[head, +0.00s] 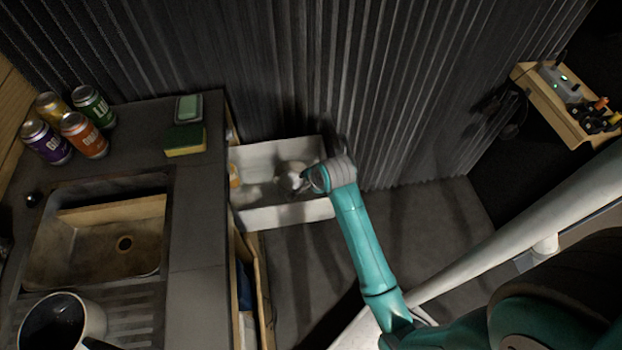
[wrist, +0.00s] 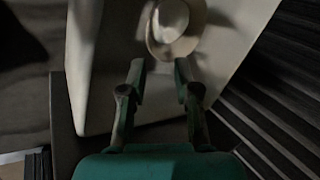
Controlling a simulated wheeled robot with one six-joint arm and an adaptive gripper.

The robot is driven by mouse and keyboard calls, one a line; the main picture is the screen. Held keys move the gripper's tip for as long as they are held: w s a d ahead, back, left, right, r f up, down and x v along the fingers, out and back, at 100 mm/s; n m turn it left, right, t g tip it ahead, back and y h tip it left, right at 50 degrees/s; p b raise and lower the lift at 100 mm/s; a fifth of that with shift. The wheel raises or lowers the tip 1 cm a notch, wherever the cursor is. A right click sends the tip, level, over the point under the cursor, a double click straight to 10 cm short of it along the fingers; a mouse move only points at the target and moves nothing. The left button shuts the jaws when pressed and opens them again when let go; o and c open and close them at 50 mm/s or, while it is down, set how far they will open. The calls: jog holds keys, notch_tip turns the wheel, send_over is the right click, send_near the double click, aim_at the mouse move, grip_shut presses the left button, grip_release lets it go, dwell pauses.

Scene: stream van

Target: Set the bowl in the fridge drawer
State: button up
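A pale, round bowl (wrist: 158,46) lies inside the open white drawer (wrist: 85,62), just beyond my fingertips in the wrist view. In the head view the bowl (head: 289,171) shows as a pale shape in the right part of the drawer (head: 290,217), partly behind my gripper. My gripper (wrist: 160,66) is open, its two fingers spread with a clear gap and nothing visible between them. In the head view my gripper (head: 300,188) reaches into the drawer from the right. I cannot tell whether a fingertip touches the bowl's rim.
A small orange-yellow item (head: 234,176) is at the drawer's left end. The counter (head: 197,225) left of it bears a sponge (head: 185,140), a soap dish (head: 188,108), several cans (head: 84,134), a sink (head: 100,240) and a mug (head: 94,318). Corrugated wall (head: 270,70) stands close behind the drawer.

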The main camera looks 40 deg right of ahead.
jog(key=shift+v, duration=1.55)
